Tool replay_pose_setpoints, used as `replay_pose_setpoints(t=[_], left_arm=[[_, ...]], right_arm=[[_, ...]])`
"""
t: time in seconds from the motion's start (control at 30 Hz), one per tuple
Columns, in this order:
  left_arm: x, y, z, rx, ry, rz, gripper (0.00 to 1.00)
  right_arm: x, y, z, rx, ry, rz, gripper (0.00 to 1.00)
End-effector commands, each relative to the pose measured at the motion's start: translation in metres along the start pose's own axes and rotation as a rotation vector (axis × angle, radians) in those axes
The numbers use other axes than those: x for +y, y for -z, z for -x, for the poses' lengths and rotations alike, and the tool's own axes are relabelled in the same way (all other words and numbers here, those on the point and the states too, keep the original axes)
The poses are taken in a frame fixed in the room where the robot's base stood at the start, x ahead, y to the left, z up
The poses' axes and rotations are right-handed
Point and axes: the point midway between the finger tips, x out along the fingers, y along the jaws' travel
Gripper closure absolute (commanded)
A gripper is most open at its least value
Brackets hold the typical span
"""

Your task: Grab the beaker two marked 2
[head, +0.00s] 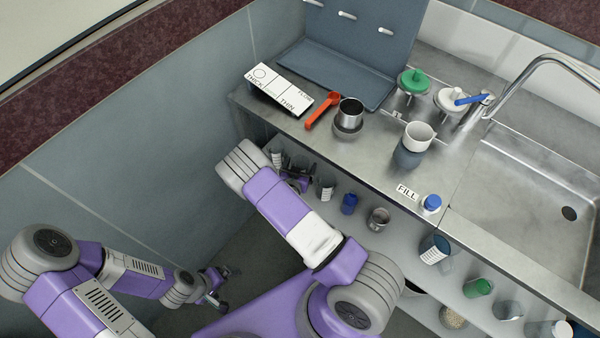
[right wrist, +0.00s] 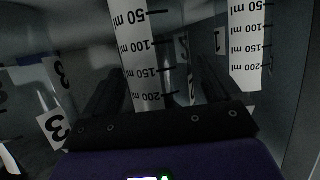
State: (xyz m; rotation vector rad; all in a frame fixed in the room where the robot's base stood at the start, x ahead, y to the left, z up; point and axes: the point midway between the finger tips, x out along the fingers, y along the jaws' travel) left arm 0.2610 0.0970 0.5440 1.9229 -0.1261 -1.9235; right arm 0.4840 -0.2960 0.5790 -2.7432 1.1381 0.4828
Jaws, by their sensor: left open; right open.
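In the right wrist view, a clear beaker with a white volume scale (right wrist: 143,62) stands between the two dark fingers of my right gripper (right wrist: 160,68). A label with a 2 shows just right of this scale, apparently on the same beaker. The fingers are open on either side; I cannot tell whether they touch the glass. In the head view, my right gripper (head: 297,181) reaches onto the shelf under the counter. My left gripper (head: 217,287) is open, empty and low at the left.
On the shelf (head: 405,240), another labelled beaker (head: 326,189), a blue bottle (head: 349,204) and a metal cup (head: 378,219) stand right of my right gripper. The steel counter (head: 375,160) overhangs the shelf. A grey wall (head: 150,150) is close on the left.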

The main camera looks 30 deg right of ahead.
Motion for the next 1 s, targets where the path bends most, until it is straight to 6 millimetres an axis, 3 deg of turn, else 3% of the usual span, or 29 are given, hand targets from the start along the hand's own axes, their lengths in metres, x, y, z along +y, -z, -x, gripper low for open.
replay_pose_setpoints(t=[0.2,0.53,0.8,1.0], left_arm=[[0.000,0.000,0.001,0.000,0.000,0.000,0.00],[0.000,0.000,0.001,0.000,0.000,0.000,0.00],[0.001,0.000,0.002,0.000,0.000,0.000,0.00],[0.006,-0.001,0.017,0.000,0.000,0.000,0.00]], right_arm=[[0.000,0.001,0.000,-0.001,0.001,0.000,0.12],[0.000,0.000,0.000,-0.002,0.001,0.000,0.63],[-0.001,0.004,0.001,-0.001,0.001,-0.001,0.65],[-0.001,0.035,0.013,0.000,0.002,-0.003,0.65]])
